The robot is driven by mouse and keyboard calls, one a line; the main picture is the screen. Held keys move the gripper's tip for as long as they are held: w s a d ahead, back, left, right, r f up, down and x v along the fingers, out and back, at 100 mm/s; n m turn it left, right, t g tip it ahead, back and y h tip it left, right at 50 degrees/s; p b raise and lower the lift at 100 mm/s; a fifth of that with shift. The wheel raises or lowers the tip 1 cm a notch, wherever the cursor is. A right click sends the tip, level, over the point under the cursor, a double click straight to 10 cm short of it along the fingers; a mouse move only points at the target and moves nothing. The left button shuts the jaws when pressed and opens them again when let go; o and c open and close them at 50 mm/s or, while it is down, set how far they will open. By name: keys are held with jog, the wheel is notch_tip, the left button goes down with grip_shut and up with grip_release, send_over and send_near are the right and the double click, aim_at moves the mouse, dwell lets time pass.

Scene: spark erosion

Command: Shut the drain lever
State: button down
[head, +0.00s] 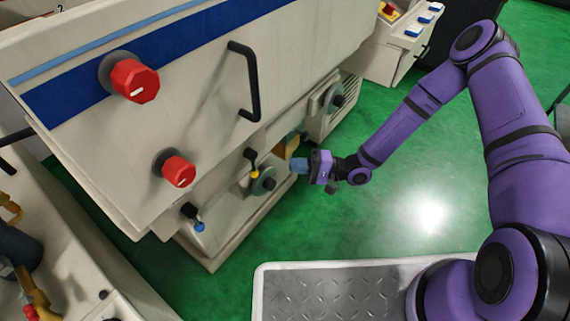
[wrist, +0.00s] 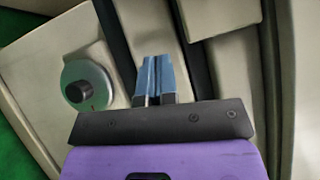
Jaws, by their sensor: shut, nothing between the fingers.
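My gripper (head: 299,165) has blue fingers and is at the lower front of the cream machine, just right of a round grey dial (head: 264,181). In the wrist view its fingers (wrist: 154,72) are together with nothing between them. Two small levers show on the machine's lower panel: one with a black top and yellow base (head: 252,163), left of my gripper, and one black and blue (head: 193,217), lower left. I cannot tell which one is the drain lever. An ochre block (head: 291,144) is just behind my fingers.
The machine has two red knobs (head: 134,81) and a black handle (head: 246,80) above. Another dial (head: 335,98) is further right. In the wrist view a dial with a black knob (wrist: 78,92) is left of my fingers. Green floor (head: 395,210) is open to the right.

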jog(key=shift+s+d+f, duration=0.1)
jog(key=shift+d, duration=2.1)
